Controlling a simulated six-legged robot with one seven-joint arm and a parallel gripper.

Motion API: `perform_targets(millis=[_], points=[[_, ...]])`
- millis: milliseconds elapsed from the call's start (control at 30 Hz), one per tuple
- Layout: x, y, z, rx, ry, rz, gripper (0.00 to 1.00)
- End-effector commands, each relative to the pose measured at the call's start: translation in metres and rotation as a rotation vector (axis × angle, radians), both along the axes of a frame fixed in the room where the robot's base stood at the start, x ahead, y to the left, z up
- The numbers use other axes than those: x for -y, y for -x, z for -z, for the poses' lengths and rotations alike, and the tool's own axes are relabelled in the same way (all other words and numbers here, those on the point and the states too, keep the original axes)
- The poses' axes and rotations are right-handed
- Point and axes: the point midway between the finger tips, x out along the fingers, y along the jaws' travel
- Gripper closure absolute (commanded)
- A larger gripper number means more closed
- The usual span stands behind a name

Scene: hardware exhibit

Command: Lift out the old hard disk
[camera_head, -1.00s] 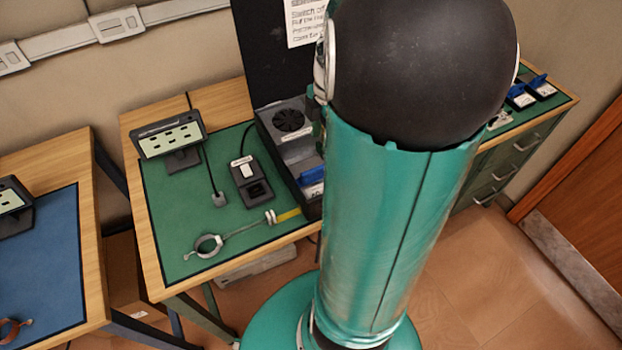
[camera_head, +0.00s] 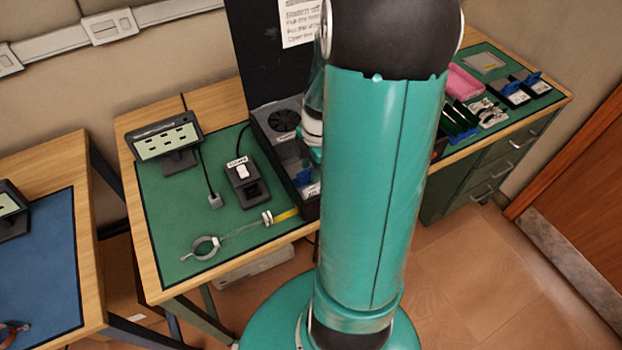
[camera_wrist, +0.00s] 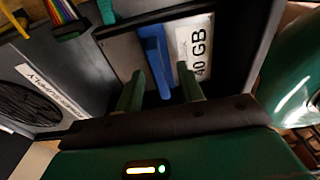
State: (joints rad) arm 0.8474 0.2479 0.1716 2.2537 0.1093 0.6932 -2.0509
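The hard disk (camera_wrist: 194,50) with a "40 GB" label sits in the open computer case in the wrist view. A blue handle (camera_wrist: 157,62) stands up from it. My gripper (camera_wrist: 161,70) is open, with its two green fingers on either side of the handle and gaps visible on both sides. Whether the fingers are low enough to span the handle fully is hard to tell. In the head view, the case (camera_head: 268,130) stands on the green-matted bench, and the disk's label (camera_head: 311,190) shows in part. My arm hides much of the case, and the gripper is hidden there.
The case's fan (camera_wrist: 28,103) and colored ribbon cable (camera_wrist: 62,12) lie beside the disk. On the bench are a small display (camera_head: 165,140), a switch box (camera_head: 243,180) and a wrist strap (camera_head: 207,246). The right bench holds a pink tray (camera_head: 465,82) and blue-handled drives (camera_head: 514,90).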

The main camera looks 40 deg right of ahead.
Motion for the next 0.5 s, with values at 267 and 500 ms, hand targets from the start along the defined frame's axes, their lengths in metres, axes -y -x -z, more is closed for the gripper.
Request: perform_targets(millis=[267,500], points=[[0.0002,0.0,-0.0006,0.0,0.0,0.0,1.0],[0.0005,-0.0005,-0.0012,0.001,0.001,0.0,1.0]])
